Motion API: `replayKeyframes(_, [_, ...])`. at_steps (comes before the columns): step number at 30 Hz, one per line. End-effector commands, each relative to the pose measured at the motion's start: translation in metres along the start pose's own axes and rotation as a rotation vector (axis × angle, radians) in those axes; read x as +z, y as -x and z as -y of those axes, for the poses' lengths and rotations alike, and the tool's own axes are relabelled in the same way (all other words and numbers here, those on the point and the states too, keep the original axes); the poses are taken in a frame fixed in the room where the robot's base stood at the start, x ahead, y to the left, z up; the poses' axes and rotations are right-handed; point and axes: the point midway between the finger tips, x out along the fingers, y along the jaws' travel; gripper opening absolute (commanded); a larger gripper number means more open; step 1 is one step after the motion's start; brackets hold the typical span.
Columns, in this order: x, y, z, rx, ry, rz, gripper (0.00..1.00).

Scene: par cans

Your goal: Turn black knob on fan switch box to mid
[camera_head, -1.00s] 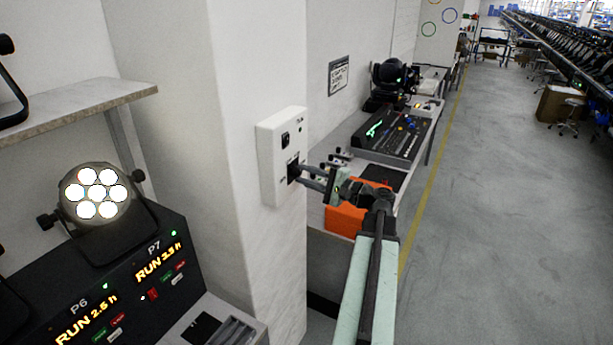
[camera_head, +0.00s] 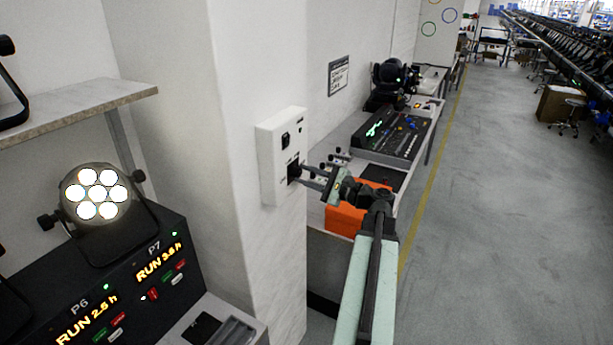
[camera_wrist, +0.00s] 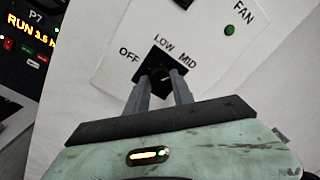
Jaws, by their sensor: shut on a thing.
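The white fan switch box (camera_head: 268,160) is fixed to the pillar in the head view. In the wrist view its face (camera_wrist: 115,60) carries the labels OFF, LOW, MID and FAN, plus a green button or lamp (camera_wrist: 229,29). The black knob (camera_wrist: 158,68) sits below the LOW label and between my fingertips. My gripper (camera_head: 303,174) reaches the box from the right and is shut on the knob; its two fingers also show in the wrist view (camera_wrist: 159,90). The fingers hide much of the knob, so I cannot tell which label it points to.
A shelf (camera_head: 80,105) and a lit par can (camera_head: 96,193) stand left of the pillar, above a black panel (camera_head: 140,270) reading P6 and P7. An orange box (camera_head: 345,218) lies behind my arm, near a mixing desk (camera_head: 395,130).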

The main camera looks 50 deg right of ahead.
Motion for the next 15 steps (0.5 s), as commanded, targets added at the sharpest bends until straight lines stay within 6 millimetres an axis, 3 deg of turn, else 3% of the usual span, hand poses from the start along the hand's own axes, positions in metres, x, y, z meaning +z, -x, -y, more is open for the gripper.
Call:
replayKeyframes(7, [0.0, -0.0001, 0.0006, -0.002, 0.0, 0.0, 0.0])
replayKeyframes(8, [0.0, -0.0001, 0.0006, -0.002, 0.0, 0.0, 0.34])
replayKeyframes(9, [0.0, -0.0001, 0.0005, -0.001, 0.0, 0.0, 0.45])
replayKeyframes(10, [0.0, -0.0001, 0.0005, -0.001, 0.0, 0.0, 0.5])
replayKeyframes(15, [0.0, 0.0, 0.0002, -0.001, 0.001, 0.0, 0.5])
